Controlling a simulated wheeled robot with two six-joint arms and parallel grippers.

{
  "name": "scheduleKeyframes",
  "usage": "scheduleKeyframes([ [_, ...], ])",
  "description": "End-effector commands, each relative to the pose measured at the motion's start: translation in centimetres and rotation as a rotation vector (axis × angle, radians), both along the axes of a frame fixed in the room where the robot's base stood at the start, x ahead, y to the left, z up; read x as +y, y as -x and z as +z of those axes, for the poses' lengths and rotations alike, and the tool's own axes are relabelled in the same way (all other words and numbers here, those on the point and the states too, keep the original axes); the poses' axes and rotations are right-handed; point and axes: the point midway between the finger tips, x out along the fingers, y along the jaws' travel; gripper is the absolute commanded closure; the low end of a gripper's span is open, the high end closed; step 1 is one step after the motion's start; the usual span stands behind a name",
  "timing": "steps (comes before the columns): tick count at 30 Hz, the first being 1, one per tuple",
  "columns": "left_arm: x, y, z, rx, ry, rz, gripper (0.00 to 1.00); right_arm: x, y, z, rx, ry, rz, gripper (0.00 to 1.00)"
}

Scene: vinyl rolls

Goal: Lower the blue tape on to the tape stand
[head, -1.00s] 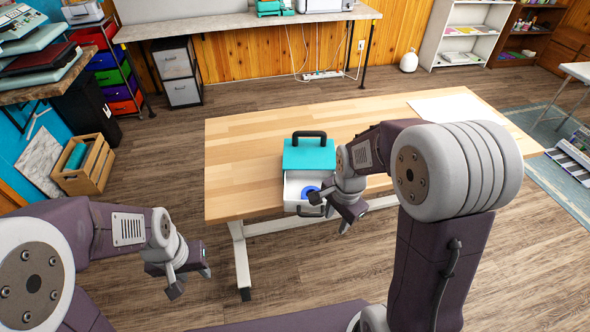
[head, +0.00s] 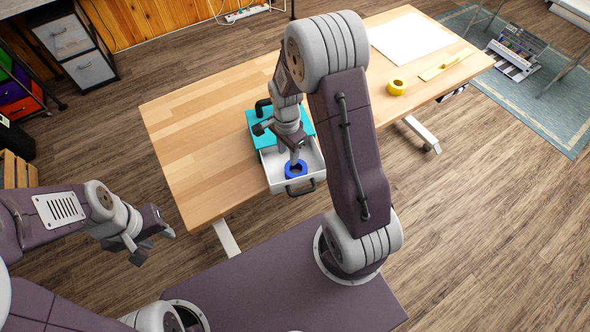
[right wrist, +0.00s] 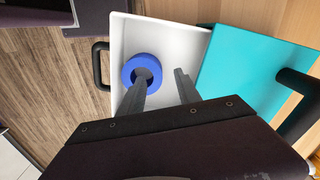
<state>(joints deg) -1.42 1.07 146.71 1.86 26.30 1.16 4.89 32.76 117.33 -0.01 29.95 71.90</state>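The blue tape (head: 296,169) is a ring in the open white drawer (head: 312,160) of a teal box (head: 255,120) on the table. It also shows in the right wrist view (right wrist: 128,72). My right gripper (head: 289,160) points down over the drawer; in the right wrist view its fingers (right wrist: 161,73) are apart. One fingertip overlaps the tape's hole and the other is outside the ring, with a gap. I cannot tell how deep the fingertip is. My left gripper (head: 153,245) is open and empty, left of the table. I cannot make out a tape stand.
A yellow tape roll (head: 397,87), a yellow tool (head: 445,64) and a white sheet (head: 410,38) lie on the table's right part. The drawer's dark handle (head: 301,188) juts past the table's front edge. The table's left part is clear.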

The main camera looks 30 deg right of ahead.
Motion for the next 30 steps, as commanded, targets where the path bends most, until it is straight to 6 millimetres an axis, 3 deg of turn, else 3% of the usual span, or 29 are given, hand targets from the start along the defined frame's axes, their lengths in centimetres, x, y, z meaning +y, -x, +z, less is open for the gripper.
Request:
scheduleKeyframes([
  [5,0.0,0.0,0.0,0.0,0.0,0.0,0.6,0.0,0.1,-0.9,0.002,-0.001,0.0,0.6],
  [12,0.0,0.0,-0.2,0.0,0.0,0.0,0.6,-0.1,0.4,-5.0,0.003,0.0,0.0,0.6],
  [20,0.0,0.0,-0.2,0.0,0.0,0.0,0.6,-0.1,0.4,-5.4,0.0,0.0,0.0,0.6],
  [24,0.0,0.0,-0.2,0.0,0.0,0.0,0.6,-0.1,0.4,-5.4,0.0,0.0,0.0,0.96],
  [25,0.0,0.0,-0.2,0.0,0.0,0.0,0.6,-0.1,0.4,-5.4,0.0,0.0,0.0,1.0],
  [30,0.0,0.0,-0.2,0.0,0.0,0.0,0.6,-0.1,0.4,-5.4,-0.001,0.0,0.0,1.0],
])
